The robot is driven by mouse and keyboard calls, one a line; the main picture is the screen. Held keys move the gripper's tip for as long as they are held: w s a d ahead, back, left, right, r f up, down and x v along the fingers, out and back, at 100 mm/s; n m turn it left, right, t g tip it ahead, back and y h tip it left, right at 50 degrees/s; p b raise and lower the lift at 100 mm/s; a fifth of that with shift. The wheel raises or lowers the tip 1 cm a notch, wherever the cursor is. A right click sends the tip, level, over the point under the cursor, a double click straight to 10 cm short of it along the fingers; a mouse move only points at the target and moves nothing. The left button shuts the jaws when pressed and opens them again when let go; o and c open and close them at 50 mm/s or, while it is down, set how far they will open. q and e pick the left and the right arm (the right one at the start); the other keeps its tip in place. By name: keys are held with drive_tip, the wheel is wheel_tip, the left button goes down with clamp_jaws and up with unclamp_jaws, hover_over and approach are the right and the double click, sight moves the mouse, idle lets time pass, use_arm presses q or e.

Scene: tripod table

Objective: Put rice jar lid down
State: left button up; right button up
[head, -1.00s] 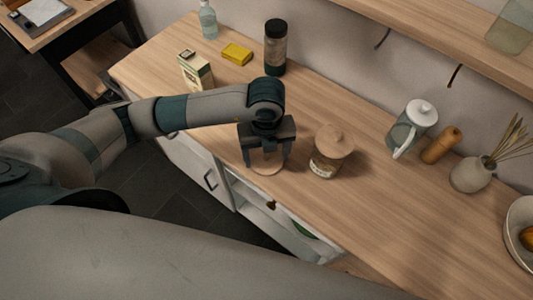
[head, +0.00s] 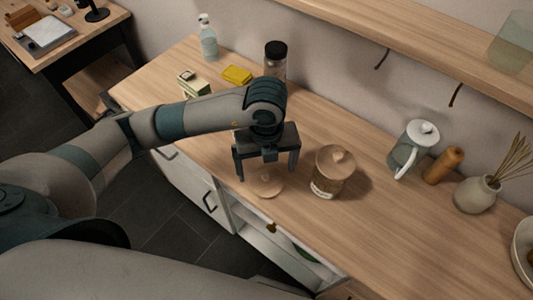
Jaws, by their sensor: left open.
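A squat glass jar (head: 327,186) with a pale label stands just right of the lid. It has a brown, knobbed top that looks like a lid of its own. My right gripper is not in view.
At the back left stand a bottle (head: 208,40), a yellow packet (head: 237,74), a carton (head: 194,86) and a dark-capped jar (head: 275,60). A glass pitcher (head: 408,152), a wooden mill (head: 443,166) and a vase (head: 474,194) stand right. The counter front right of the jar is clear.

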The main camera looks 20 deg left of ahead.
sight(266, 177)
use_arm(q)
wheel_tip(266, 177, up, 7)
drive_tip(key=shift+b, duration=0.3)
drive_tip(key=shift+s, duration=0.1)
idle(0.9)
